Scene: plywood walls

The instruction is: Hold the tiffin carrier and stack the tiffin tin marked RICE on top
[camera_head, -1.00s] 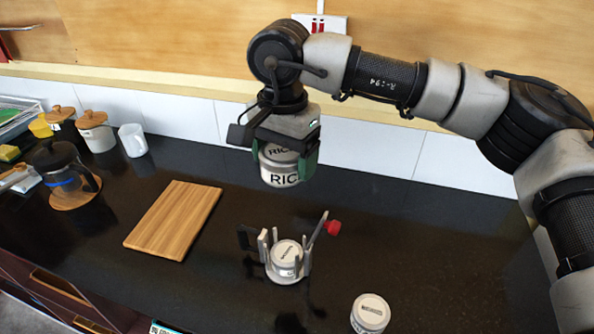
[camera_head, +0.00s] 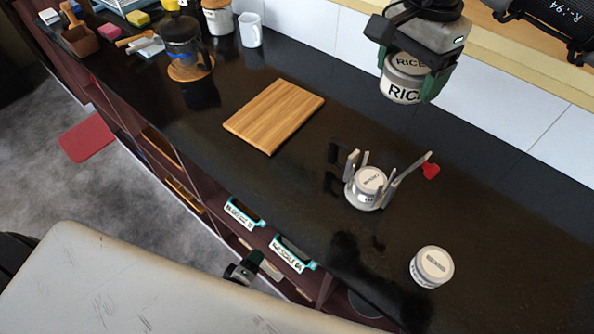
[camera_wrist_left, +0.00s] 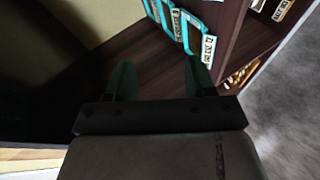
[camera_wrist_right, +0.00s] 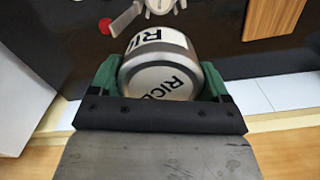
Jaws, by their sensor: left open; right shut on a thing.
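The tiffin tin marked RICE (camera_head: 402,88) is white and silver. My right gripper (camera_head: 408,76) is shut on it, above the counter's back part; the tin also fills the right wrist view (camera_wrist_right: 160,72). The tiffin carrier (camera_head: 362,200) stands on the black counter, with upright posts, a tilted arm and a red knob (camera_head: 431,171). A tin (camera_head: 370,178) with a small label sits inside it. Another labelled tin (camera_head: 432,264) stands apart on the counter. My left gripper (camera_head: 243,268) is below the counter's front edge; its open, empty fingers show in the left wrist view (camera_wrist_left: 162,78).
A wooden board (camera_head: 274,115) lies left of the carrier. A coffee press (camera_head: 184,42) and a white mug (camera_head: 250,30) stand farther left. Teal-framed labelled items (camera_head: 243,212) sit under the front edge. Bare counter lies between the carrier and the wall.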

